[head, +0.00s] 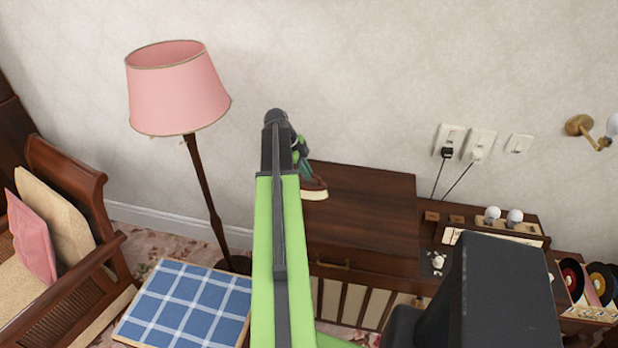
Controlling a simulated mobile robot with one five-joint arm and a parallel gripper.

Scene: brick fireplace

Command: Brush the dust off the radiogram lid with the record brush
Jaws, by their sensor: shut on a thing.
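My gripper (300,152) shows only in part, behind the end of my green arm. It is shut on the record brush (314,187), which has a reddish-brown body and a pale lower edge. The brush appears at the left part of the radiogram lid (372,200), a dark brown wooden panel. I cannot tell whether the bristles touch the lid. My arm hides the lid's left end. I cannot make out dust on the visible part of the lid.
A pink floor lamp (178,90) stands left of my arm. A blue checked cushion-like top (190,305) and a wooden armchair (65,170) are at lower left. Wall sockets (480,145) with cords, small round white things (492,214) and a record rack (590,312) are at right.

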